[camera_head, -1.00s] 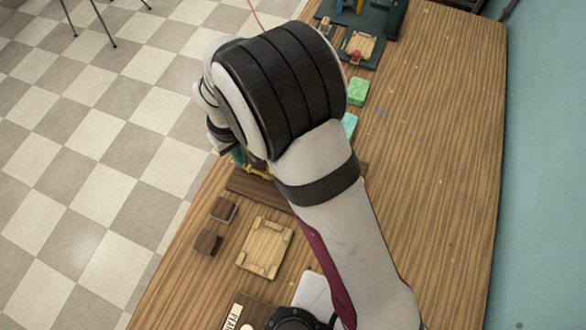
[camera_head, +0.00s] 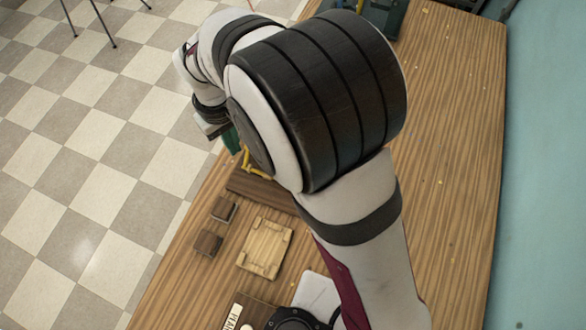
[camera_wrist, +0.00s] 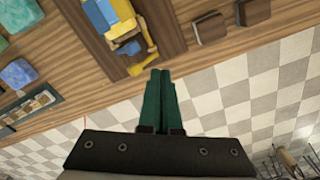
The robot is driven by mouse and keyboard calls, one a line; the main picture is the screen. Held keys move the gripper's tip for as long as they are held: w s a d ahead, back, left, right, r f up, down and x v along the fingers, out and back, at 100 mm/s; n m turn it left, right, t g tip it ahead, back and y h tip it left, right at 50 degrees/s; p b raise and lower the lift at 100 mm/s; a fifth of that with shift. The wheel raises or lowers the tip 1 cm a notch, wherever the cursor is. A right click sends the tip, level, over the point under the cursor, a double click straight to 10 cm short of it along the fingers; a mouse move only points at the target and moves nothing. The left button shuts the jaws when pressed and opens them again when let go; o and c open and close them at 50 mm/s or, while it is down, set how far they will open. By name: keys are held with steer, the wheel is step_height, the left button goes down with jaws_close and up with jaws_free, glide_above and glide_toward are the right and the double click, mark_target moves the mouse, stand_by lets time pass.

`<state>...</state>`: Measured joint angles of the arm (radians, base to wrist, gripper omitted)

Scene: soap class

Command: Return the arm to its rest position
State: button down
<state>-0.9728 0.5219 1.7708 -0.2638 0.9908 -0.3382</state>
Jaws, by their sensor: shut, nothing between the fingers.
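My gripper (camera_wrist: 160,100) has two dark green fingers side by side, shut with nothing between them. In the wrist view it hangs over the table edge, with the checkered floor behind it. In the head view my arm fills the middle, and one green finger (camera_head: 231,140) shows past the arm at its left, near the table's left edge. The wooden table (camera_head: 455,150) lies below my arm.
A dark board (camera_wrist: 165,20) bears a blue and yellow object (camera_wrist: 112,20). Two brown blocks (camera_head: 223,210) (camera_head: 207,243) and a pale wooden tray (camera_head: 265,248) lie near the left edge. Green and blue blocks (camera_wrist: 17,73) show in the wrist view. The table's right side is clear.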

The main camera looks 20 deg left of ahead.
steer(key=w+d+r+m, duration=0.1)
steer(key=d+r+m, duration=0.3)
steer(key=d, duration=0.4)
steer(key=w+d+r+m, duration=0.1)
steer(key=d+r+m, duration=0.25)
steer(key=d, duration=0.55)
steer(key=s+d+r+m+y, duration=0.1)
steer(key=s+d+r+m, duration=0.1)
steer(key=s+d+m, duration=0.8)
steer(key=s+d, duration=0.2)
steer(key=d, duration=0.1)
steer(key=shift+r+y, duration=0.25)
steer(key=shift+y, duration=0.15)
